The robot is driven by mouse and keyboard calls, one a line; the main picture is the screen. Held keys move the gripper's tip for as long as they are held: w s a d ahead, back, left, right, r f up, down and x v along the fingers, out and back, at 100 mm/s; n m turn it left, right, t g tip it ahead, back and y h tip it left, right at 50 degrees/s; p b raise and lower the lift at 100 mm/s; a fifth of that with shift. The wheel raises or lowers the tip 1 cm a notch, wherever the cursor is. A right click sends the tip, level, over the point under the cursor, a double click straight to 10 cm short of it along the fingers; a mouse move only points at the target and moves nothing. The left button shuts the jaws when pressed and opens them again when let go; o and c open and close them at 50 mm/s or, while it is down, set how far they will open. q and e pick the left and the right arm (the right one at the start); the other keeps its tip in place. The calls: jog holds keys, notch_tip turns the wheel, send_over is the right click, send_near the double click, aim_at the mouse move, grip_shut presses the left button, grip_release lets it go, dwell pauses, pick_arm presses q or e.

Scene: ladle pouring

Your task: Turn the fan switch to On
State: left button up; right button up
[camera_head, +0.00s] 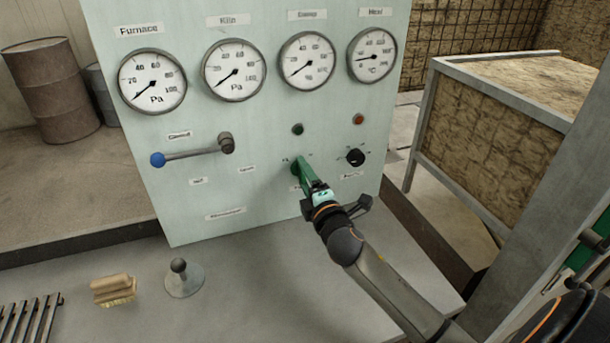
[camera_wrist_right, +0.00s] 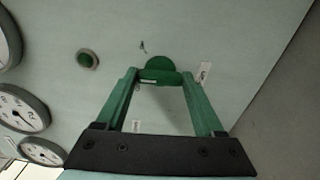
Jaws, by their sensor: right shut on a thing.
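A pale green control panel (camera_head: 235,190) fills the middle of the head view. A green round switch knob (camera_wrist_right: 162,66) is on its lower right part, below a dark green button (camera_head: 297,129); I take it as the fan switch, though its label is too small to read. My right gripper (camera_head: 301,172) reaches up to the panel and is shut on this knob. In the right wrist view its two green fingers (camera_wrist_right: 160,82) lie either side of the knob, which partly shows between their tips. The knob's exact angle is hard to tell. My left gripper is not in view.
A black rotary knob (camera_head: 355,158) sits right of the gripper, under an orange-red button (camera_head: 358,119). A lever (camera_head: 190,153) with a blue ball is at left, below several gauges (camera_head: 234,70). A brush (camera_head: 114,290) and grey stand (camera_head: 184,280) are on the ledge.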

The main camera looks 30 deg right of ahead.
jog(key=m+p, duration=0.2)
jog(key=m, duration=0.7)
jog(key=shift+m+p, duration=0.35)
jog(key=shift+m, duration=0.05)
dwell(0.4)
jog(key=o, duration=1.4)
jog(key=v, duration=1.2)
jog(key=shift+s+f+b, duration=0.1)
jog(key=shift+s+b, duration=0.2)
jog(key=shift+b, duration=0.05)
